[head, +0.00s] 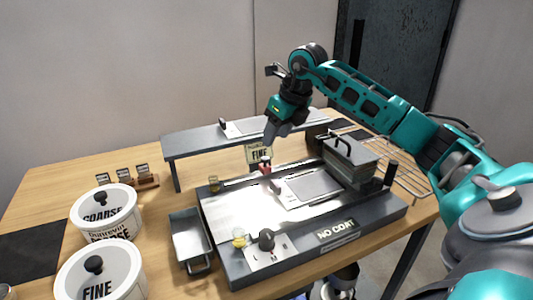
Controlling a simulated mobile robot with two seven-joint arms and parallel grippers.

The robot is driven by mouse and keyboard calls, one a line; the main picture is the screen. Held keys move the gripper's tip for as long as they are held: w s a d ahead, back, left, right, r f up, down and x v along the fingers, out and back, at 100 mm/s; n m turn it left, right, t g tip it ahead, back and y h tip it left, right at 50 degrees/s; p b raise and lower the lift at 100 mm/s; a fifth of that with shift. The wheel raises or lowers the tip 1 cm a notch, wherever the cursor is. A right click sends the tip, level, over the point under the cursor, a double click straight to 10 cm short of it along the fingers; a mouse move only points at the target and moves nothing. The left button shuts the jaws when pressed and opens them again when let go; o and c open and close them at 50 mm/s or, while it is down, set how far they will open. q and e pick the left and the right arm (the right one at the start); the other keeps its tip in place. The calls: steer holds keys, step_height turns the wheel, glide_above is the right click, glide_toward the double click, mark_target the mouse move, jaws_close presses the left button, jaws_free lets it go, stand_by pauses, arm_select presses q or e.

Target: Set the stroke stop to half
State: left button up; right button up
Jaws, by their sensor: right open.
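A small red piece (265,169), which looks like the stroke stop, sits on the rail (240,181) along the back of the grey machine (237,262). Its scale markings are too small to read. My right gripper (274,133) is open and points down just above the red piece. I cannot tell whether its fingertips touch the piece. A black knob (266,238) stands on a plate lettered L, M, H at the machine's front. My left gripper is not in view.
A raised grey shelf (190,145) stands behind the machine, with a FINE card (259,154) near it. A handled grey block (350,160) is at the right. A metal tray (190,238) and white tubs marked COARSE (105,212) and FINE (98,275) stand left.

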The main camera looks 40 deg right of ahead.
mark_target(266, 158)
steer(key=x, duration=0.8)
steer(key=shift+c, duration=0.2)
jaws_close()
